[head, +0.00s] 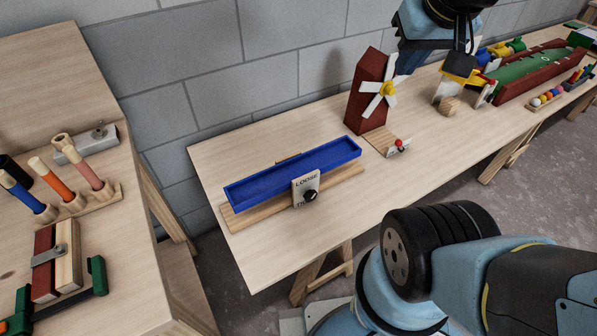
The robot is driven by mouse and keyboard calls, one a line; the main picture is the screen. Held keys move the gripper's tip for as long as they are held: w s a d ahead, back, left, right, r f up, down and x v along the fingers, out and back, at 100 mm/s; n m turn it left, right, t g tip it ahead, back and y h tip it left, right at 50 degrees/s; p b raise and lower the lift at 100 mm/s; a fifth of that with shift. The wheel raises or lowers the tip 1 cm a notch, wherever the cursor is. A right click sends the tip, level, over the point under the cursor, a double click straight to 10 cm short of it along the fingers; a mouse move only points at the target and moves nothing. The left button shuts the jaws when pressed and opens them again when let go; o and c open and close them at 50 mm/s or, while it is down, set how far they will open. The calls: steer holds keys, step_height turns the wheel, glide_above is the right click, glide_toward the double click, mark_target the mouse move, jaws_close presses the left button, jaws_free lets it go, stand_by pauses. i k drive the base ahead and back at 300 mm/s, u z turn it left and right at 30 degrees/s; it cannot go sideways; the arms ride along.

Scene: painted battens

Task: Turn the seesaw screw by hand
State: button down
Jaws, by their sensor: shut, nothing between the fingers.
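The seesaw is a long blue trough (255,182) over a pale wooden base (245,215) on the middle table. A light grey plate (301,180) stands at its front side, with "LOOSE" at the top and lower lettering partly covered. A black round knob (310,196), the screw, sits low on the plate. Whether the trough is level is hard to tell. My gripper (461,80) hangs from my blue arm at the upper right, well apart from the seesaw. Its fingers are small here; it is shut and empty.
A dark red windmill (370,88) and a small board with a red knob (399,145) stand right of the seesaw. A green toy table (530,72) lies farther right. A left bench holds coloured pegs (55,180). The table front beside the seesaw is clear.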

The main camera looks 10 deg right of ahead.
mark_target(310, 195)
steer(key=u, duration=0.15)
steer(key=k, duration=1.6)
steer(key=u, duration=0.55)
steer(key=i, duration=1)
